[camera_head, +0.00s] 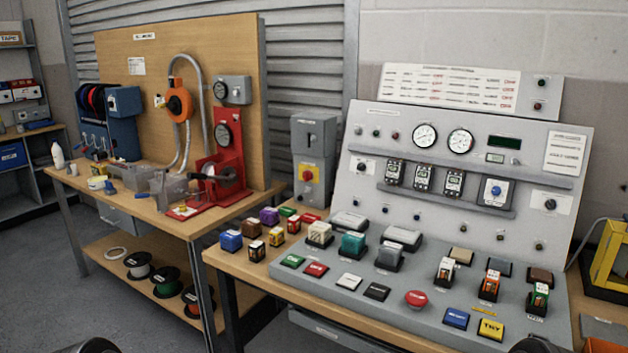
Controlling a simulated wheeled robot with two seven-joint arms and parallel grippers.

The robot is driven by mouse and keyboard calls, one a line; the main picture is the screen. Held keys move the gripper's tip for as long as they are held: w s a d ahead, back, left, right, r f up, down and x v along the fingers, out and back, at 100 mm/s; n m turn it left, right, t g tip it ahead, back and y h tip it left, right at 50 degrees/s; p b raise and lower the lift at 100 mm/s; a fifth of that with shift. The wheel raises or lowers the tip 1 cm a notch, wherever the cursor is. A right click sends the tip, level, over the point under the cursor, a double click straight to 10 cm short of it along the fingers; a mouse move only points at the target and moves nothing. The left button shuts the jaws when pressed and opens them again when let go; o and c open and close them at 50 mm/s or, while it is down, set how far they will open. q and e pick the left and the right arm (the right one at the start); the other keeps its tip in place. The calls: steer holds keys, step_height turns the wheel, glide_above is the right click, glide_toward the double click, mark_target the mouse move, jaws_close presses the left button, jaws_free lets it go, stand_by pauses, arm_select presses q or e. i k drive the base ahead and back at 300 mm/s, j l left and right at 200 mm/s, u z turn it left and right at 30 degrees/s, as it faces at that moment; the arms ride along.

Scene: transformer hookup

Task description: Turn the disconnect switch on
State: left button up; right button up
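A grey enclosure (314,136) stands upright at the back, between the wooden pegboard and the sloped control panel. On its lower front is a red rotary knob on a yellow plate (307,173), which looks like the disconnect switch. The knob's exact angle is too small to read. Nothing touches it. Neither of my grippers can be made out. Only dark rounded shapes, probably parts of my arms, show at the bottom edge on the left and right.
The sloped control panel (574,150) carries gauges, breakers, knobs and buttons. Several small coloured blocks sit on the bench in front of the enclosure. A red press-like stand (228,150) is on the left bench (190,226). A yellow frame (608,255) stands far right.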

mark_target(307, 175)
steer(key=j+z, duration=0.1)
steer(key=z, duration=0.65)
steer(key=j+z, duration=0.15)
steer(key=z, duration=0.25)
steer(key=j+z, duration=0.2)
steer(key=j, duration=0.2)
steer(key=k+j+z, duration=0.25)
steer(key=j, duration=0.15)
steer(key=j+z, duration=0.2)
steer(key=j, duration=0.2)
steer(key=k+j+z, duration=0.25)
steer(key=j, duration=0.15)
steer(key=j+z, duration=0.2)
steer(key=j, duration=0.15)
steer(key=k+j, duration=0.25)
steer(key=j, duration=0.15)
steer(key=k+j, duration=0.25)
steer(key=j, duration=0.2)
steer(key=k+j, duration=0.3)
steer(key=i+j+z, duration=0.05)
steer(key=j, duration=0.05)
